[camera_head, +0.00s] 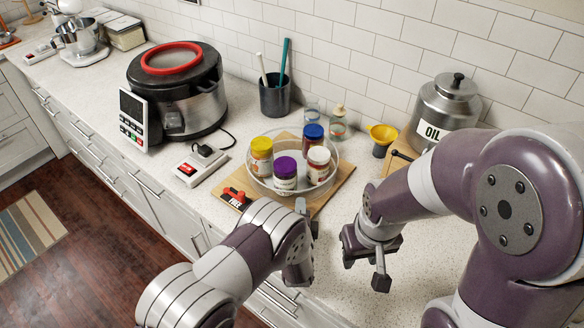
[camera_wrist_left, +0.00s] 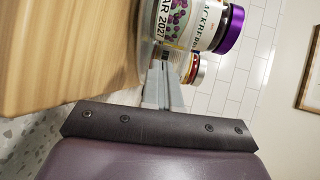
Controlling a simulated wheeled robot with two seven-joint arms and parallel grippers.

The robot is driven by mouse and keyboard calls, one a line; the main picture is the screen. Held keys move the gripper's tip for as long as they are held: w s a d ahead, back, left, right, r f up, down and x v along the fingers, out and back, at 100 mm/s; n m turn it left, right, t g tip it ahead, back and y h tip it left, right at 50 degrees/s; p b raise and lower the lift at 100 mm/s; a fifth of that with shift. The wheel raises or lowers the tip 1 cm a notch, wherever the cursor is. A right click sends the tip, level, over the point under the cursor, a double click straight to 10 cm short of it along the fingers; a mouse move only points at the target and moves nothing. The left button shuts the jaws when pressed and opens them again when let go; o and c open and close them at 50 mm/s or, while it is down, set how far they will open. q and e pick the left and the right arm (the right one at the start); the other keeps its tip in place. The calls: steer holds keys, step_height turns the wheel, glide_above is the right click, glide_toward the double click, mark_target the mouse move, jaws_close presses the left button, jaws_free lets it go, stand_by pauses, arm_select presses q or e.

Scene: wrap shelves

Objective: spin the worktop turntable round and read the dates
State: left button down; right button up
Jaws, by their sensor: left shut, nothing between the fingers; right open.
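The turntable (camera_head: 252,185) is a clear, low-walled round tray on a wooden board (camera_head: 343,178). It holds a yellow-lidded jar (camera_head: 261,158), a blue-lidded jar (camera_head: 313,137), a purple-lidded jar (camera_head: 285,175) and a white-lidded jar (camera_head: 318,165). My left gripper (camera_head: 302,207) is shut and empty at the tray's front side. In the left wrist view its fingertips (camera_wrist_left: 160,75) are close to the purple-lidded jar (camera_wrist_left: 195,22), whose label shows part of "BLACKBERRY" and "AR 2027"; contact is unclear. My right gripper (camera_head: 366,264) is open and empty over the counter, right of the board.
A red lever marked "FREE" (camera_head: 237,198) sits at the board's front left corner. A switch box (camera_head: 199,167) and a black cooker (camera_head: 180,90) stand to the left. A utensil pot (camera_head: 275,97), a yellow funnel (camera_head: 383,136) and an oil canister (camera_head: 443,108) stand behind.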

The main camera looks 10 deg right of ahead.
mark_target(279, 196)
arm_select(q)
steer(key=shift+w, duration=0.3)
steer(key=shift+a, duration=0.1)
steer(key=shift+a, duration=1.45)
steer(key=shift+w+a, duration=0.3)
steer(key=shift+a, duration=0.4)
steer(key=shift+w+a, duration=0.3)
steer(key=shift+a, duration=0.4)
